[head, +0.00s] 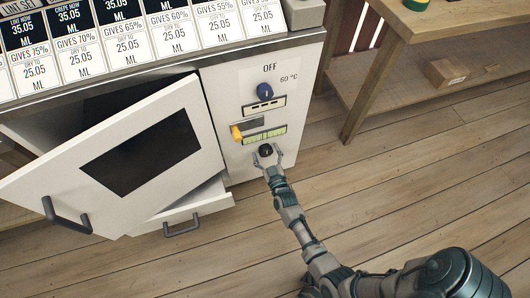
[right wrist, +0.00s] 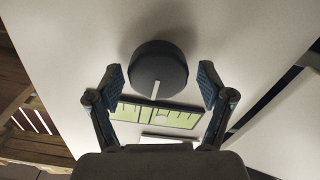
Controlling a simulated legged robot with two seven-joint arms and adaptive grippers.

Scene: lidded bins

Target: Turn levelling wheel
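The levelling wheel is a round black knob (head: 265,150) low on the white control panel. In the right wrist view the black knob (right wrist: 158,62) has a white pointer mark toward a green level gauge (right wrist: 155,114). The gauge (head: 265,134) sits just above the knob in the head view. My right gripper (head: 267,155) is at the knob, and its fingers (right wrist: 162,82) stand open on either side of it. Gaps show between both fingertips and the knob, so it is not gripped. My left gripper is not in view.
The oven door (head: 120,165) hangs open at left, above a partly open drawer (head: 190,207). A wooden shelf (head: 430,80) stands right; the floor between is clear.

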